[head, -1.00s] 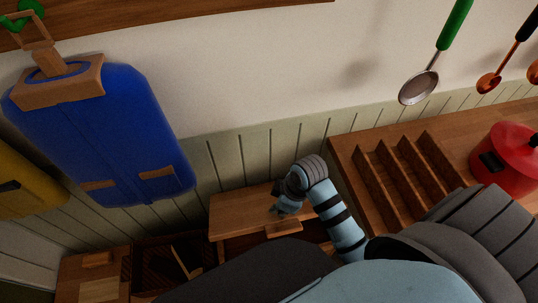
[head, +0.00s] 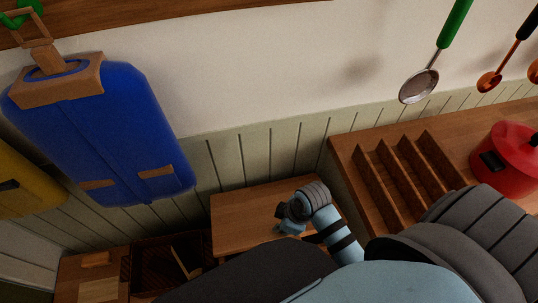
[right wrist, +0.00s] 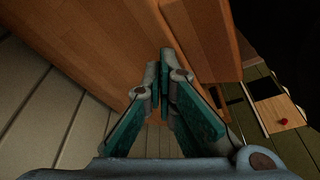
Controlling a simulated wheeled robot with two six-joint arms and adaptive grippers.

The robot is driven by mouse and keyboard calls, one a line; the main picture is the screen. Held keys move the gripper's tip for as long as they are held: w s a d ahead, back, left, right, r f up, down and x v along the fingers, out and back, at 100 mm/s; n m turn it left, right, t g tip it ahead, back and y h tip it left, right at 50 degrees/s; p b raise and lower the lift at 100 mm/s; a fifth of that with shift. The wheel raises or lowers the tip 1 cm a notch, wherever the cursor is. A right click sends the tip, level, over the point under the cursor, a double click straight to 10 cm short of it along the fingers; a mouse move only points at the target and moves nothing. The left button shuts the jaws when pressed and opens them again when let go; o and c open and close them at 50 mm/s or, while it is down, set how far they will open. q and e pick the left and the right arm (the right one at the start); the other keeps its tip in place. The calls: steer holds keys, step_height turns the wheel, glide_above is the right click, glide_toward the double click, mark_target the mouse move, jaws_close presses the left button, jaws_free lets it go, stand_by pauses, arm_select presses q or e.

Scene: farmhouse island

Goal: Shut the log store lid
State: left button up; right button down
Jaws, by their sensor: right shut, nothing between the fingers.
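The log store lid (head: 240,212) is a flat wooden panel against the panelled wall, low in the middle of the head view. It looks lowered and close to level, and no dark opening shows along its visible edge. Its front edge and handle are hidden behind my right arm and body. My right gripper (head: 289,229) is over the right part of the lid, pointing down. In the right wrist view my right gripper (right wrist: 163,75) is shut and empty, with wooden surfaces close around its tips. I cannot tell whether it touches the lid. My left gripper is out of view.
A wooden counter with a slotted rack (head: 395,180) and a red pot (head: 508,160) stands right of the lid. A blue backpack (head: 100,135) hangs at left. A dark open crate (head: 165,262) sits left of the lid. A ladle (head: 420,84) hangs above.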

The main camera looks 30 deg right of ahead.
mark_target(285, 237)
steer(key=shift+s+a+f+b, duration=0.1)
steer(key=shift+s+f+b, duration=0.2)
steer(key=shift+f, duration=0.4)
steer(key=shift+s+a+f+b, duration=0.15)
steer(key=shift+s+f, duration=0.2)
steer(key=shift+f, duration=0.3)
steer(key=shift+s+f+b, duration=0.2)
steer(key=shift+s+f, duration=0.15)
steer(key=shift+f, duration=0.35)
steer(key=shift+s+a+f+b, duration=0.1)
steer(key=shift+s+f+b, duration=0.15)
steer(key=shift+f, duration=0.45)
steer(key=shift+s+a+f+b, duration=0.1)
steer(key=shift+s+f+b, duration=0.2)
steer(key=shift+f, duration=0.45)
steer(key=shift+s+f+b, duration=0.1)
steer(key=shift+f+b, duration=0.25)
steer(key=shift+f, duration=0.35)
